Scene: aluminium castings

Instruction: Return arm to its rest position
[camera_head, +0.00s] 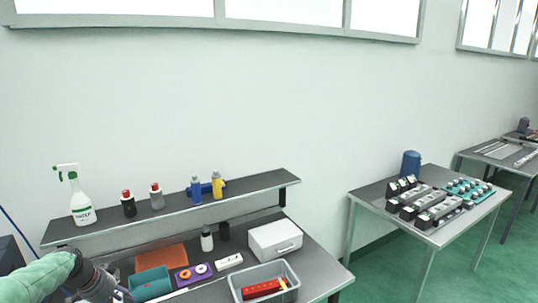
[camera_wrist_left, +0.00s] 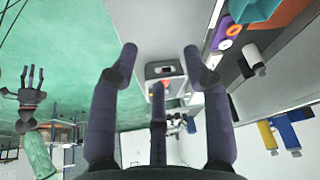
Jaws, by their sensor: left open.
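My left arm (camera_head: 40,280) comes in at the lower left of the head view, with a green cover and a dark wrist. My left gripper (camera_wrist_left: 159,66) shows in the left wrist view with its dark fingers spread apart and nothing held between them. In the head view its fingers are mostly cut off by the bottom edge. My other gripper (camera_wrist_left: 32,95) shows small at the left of the wrist view, its fingers apart and empty, above a green-covered arm link (camera_wrist_left: 38,155).
The workbench (camera_head: 315,268) carries a teal tray (camera_head: 150,283), an orange tray (camera_head: 162,257), a white box (camera_head: 275,239) and a grey bin (camera_head: 262,271). A shelf (camera_head: 235,203) above holds a spray bottle (camera_head: 77,200) and several bottles. A table with castings (camera_head: 425,205) stands right.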

